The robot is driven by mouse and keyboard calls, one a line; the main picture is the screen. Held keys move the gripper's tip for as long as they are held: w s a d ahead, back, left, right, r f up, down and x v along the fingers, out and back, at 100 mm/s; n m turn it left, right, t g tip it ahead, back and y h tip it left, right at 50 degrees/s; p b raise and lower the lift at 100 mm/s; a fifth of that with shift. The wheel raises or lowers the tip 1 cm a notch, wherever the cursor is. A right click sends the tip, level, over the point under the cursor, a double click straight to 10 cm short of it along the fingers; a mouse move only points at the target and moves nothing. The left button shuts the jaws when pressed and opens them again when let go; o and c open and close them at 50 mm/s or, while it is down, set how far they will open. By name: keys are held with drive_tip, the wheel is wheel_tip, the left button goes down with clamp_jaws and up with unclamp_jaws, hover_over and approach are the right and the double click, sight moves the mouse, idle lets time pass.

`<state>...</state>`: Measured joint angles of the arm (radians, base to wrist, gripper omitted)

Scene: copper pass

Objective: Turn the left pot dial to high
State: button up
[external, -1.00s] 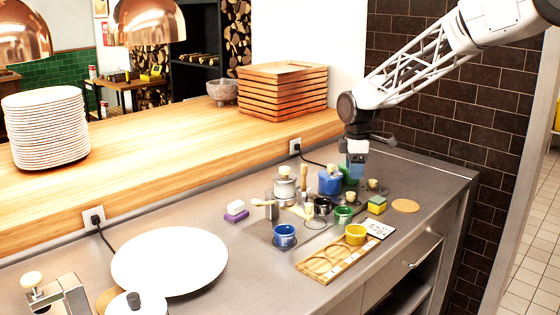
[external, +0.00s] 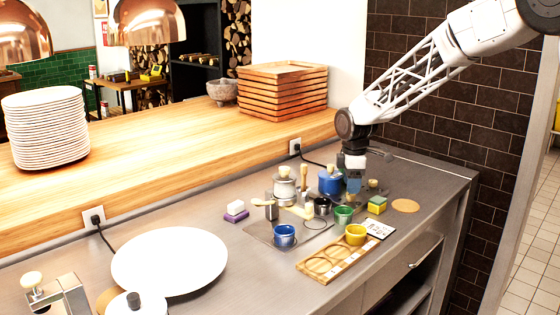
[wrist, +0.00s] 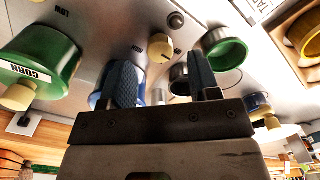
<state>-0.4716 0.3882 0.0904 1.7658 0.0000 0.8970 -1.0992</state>
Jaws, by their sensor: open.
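A cream dial (wrist: 160,48) with a dark pointer line stands on the steel panel in the wrist view, with HIGH printed beside it and LOW further left. I cannot tell whether it is the left pot's dial. My gripper (wrist: 161,62) is open, its two blue fingers on either side of the dial's line, with no clear contact. In the external view my gripper (external: 354,184) is low over the cooking area, just right of the blue pot (external: 330,184); the dial is hidden there. A silver pot (external: 284,190) stands left of the blue pot.
A green CORN pot (wrist: 40,62) and a green cup (wrist: 226,50) flank the fingers in the wrist view. A blue cup (external: 284,236), yellow cup (external: 356,234), wooden tray (external: 318,274) and yellow-green sponge (external: 377,205) are near. A white plate (external: 170,262) lies left.

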sight(351, 197)
drive_tip(key=shift+f, duration=1.75)
drive_tip(key=c, duration=0.9)
